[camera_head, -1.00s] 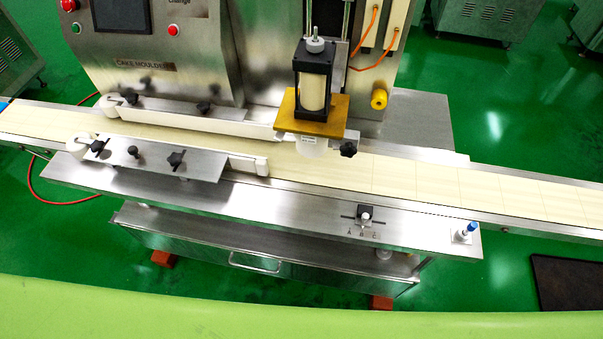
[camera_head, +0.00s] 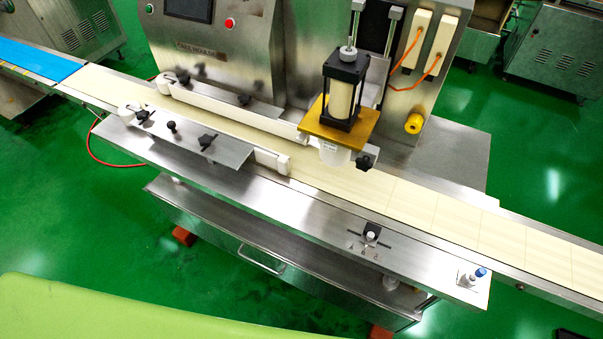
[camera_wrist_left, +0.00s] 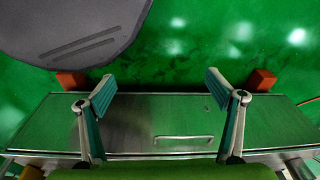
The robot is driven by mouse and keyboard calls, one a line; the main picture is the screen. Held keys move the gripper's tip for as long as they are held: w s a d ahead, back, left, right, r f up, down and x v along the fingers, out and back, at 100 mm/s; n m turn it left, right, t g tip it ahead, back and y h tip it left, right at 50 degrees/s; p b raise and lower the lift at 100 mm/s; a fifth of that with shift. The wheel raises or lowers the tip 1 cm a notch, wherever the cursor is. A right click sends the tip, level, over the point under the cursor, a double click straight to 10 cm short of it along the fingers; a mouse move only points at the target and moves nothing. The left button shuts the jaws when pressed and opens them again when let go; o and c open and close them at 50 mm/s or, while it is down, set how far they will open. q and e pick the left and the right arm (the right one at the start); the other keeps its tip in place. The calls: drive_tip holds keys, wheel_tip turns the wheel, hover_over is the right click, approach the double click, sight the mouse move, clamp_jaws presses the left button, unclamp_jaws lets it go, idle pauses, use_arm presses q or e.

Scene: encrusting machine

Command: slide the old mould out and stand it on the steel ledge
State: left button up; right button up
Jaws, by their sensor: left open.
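The old mould looks to be the white piece (camera_head: 334,155) with a small label, under the yellow plate (camera_head: 342,122) of the press head, just above the belt. The steel ledge (camera_head: 290,208) runs along the front of the belt, and its stretch between the guide plate and the selector knob is bare. My left gripper (camera_wrist_left: 160,88) shows only in the left wrist view, open and empty, with a cabinet front and handle (camera_wrist_left: 183,138) behind its fingers. The mould is not in that view. My right gripper is in neither view.
The cream belt (camera_head: 465,218) crosses the machine. A guide plate with black knobs (camera_head: 190,138) stands on the left of the ledge. A selector knob (camera_head: 371,233) and a blue-topped fitting (camera_head: 478,275) are on its right. A lower shelf (camera_head: 235,212) lies below.

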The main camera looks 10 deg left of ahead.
use_arm(q)
drive_tip(key=w+r+m+t+b, duration=0.1)
drive_tip(key=w+r, duration=0.5)
drive_tip(key=r, duration=0.7)
drive_tip(key=w+r+t+b, duration=0.1)
drive_tip(key=w+r, duration=0.4)
drive_tip(key=r, duration=0.8)
drive_tip(key=w+d+r+m+t, duration=0.2)
drive_tip(key=w+r+m+t, duration=0.7)
drive_tip(key=w+r+m, duration=0.65)
drive_tip(key=w+d+r+m+t+h, duration=0.2)
drive_tip(key=d+r+m+h, duration=0.2)
drive_tip(key=d+m, duration=0.55)
drive_tip(key=w+d+r+m+t+h, duration=0.1)
drive_tip(key=d+r+m+h, duration=0.3)
drive_tip(key=m, duration=1)
drive_tip(key=shift+h, duration=0.3)
drive_tip(key=x, duration=0.4)
drive_tip(key=p+x, duration=0.1)
drive_tip(key=x, duration=0.3)
drive_tip(key=f+p+x, duration=0.1)
drive_tip(key=x, duration=0.4)
drive_tip(key=shift+w+a, duration=0.2)
drive_tip(key=shift+w, duration=0.05)
